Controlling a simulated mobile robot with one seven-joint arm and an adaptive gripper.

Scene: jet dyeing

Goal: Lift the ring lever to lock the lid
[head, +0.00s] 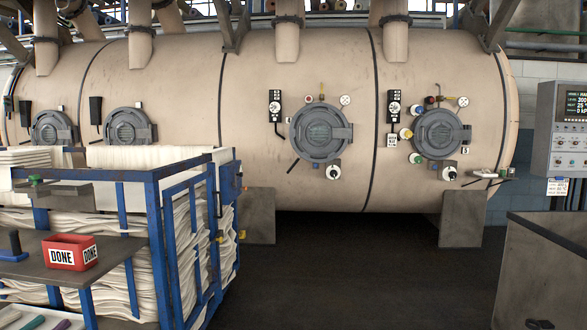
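A large beige horizontal vessel (250,75) carries several round grey lids. One lid (320,133) is right of centre and another lid (437,134) is further right; both look seated against the vessel. Two more lids, one at left (128,126) and one at far left (52,128), show above the cart. Each lid has a grey ring and a bracket at its right side. A thin dark bar (293,166) slants down at the lower left of the centre-right lid. I cannot tell which part is the ring lever or whether any lid is locked. My gripper is not visible.
A blue cart (152,210) of folded white cloth fills the left. A red DONE bin (70,251) sits on a dark shelf (118,262) in front. A control panel (562,128) and grey box (545,240) stand right. The dark floor (350,270) between is clear.

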